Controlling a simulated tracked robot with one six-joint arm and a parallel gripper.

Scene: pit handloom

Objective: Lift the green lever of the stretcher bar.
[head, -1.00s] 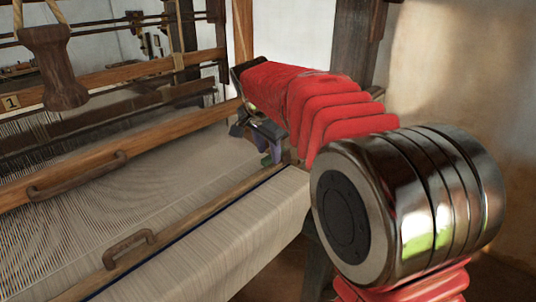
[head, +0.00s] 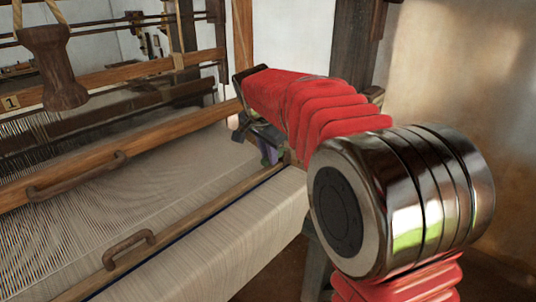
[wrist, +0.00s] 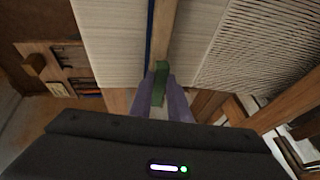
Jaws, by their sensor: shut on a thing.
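The green lever (wrist: 160,83) stands at the near end of the wooden stretcher bar (wrist: 164,35) in the wrist view. My gripper (wrist: 160,95) has its purple fingers on both sides of the lever and is shut on it. The lever's top shows above the fingertips. In the head view, the stretcher bar (head: 212,206) runs diagonally along the cloth to my gripper (head: 268,152) at its far end.
Pale cloth (head: 235,225) lies over the front of the loom, with warp threads (head: 80,205) behind. A beam with a dark handle (head: 78,178) crosses the left. A dark post (head: 352,50) stands behind my arm. A tool rack (wrist: 75,68) shows at left in the wrist view.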

